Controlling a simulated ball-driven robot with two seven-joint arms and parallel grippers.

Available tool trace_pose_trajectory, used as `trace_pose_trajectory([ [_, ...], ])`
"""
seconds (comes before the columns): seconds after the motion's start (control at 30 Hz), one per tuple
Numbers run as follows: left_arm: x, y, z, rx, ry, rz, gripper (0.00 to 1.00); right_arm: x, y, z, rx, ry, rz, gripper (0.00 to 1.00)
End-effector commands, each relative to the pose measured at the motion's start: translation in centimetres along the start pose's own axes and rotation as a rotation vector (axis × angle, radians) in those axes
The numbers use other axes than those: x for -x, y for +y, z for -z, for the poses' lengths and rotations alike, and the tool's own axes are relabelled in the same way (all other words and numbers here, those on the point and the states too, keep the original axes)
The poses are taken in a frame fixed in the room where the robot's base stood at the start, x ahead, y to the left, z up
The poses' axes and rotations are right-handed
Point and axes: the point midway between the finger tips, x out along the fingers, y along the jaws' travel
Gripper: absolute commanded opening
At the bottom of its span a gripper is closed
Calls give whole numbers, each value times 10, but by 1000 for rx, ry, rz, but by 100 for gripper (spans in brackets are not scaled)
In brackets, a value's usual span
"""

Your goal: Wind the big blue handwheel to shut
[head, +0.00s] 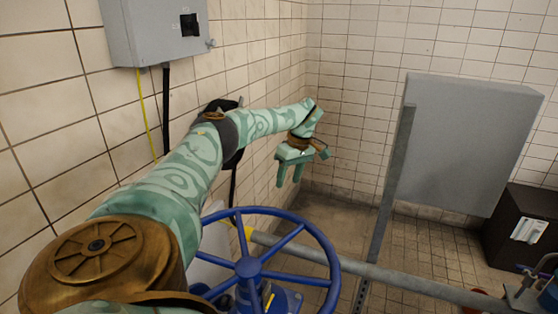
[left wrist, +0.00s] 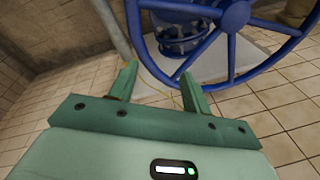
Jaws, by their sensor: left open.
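The big blue handwheel (head: 249,267) lies roughly level at the bottom centre of the head view, on a blue valve body (head: 284,299). Its rim and spokes also show at the top of the left wrist view (left wrist: 231,70), beyond the fingers. My left arm reaches in from the left, and my left gripper (head: 289,184) hangs above and beyond the wheel, fingers pointing down. In the left wrist view the gripper (left wrist: 160,85) is open, with nothing between its fingers and apart from the wheel. My right gripper is not in view.
A grey post (head: 388,190) and a grey panel (head: 465,145) stand to the right of the wheel. A horizontal pipe (head: 400,281) runs rightward from behind it. A grey switch box (head: 155,30) hangs on the left tiled wall. A dark cabinet (head: 510,245) stands far right.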

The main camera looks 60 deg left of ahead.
Motion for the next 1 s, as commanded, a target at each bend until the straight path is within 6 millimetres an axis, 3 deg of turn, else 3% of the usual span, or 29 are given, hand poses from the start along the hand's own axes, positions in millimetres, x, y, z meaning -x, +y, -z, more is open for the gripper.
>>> trace_pose_trajectory([
  [0.03, 3, 1, -5, 39, 88, -3, 49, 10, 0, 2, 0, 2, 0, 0],
  [0.17, -6, 13, -14, 198, 228, -75, 49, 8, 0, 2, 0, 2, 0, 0],
  [0.3, -6, 20, -12, 348, 255, -133, 49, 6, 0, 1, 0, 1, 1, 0],
  [0.43, -16, 21, -9, 386, 252, -138, 49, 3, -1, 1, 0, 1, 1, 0],
  [1.0, -142, 31, 25, 385, 250, -135, 49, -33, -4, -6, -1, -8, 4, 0],
])
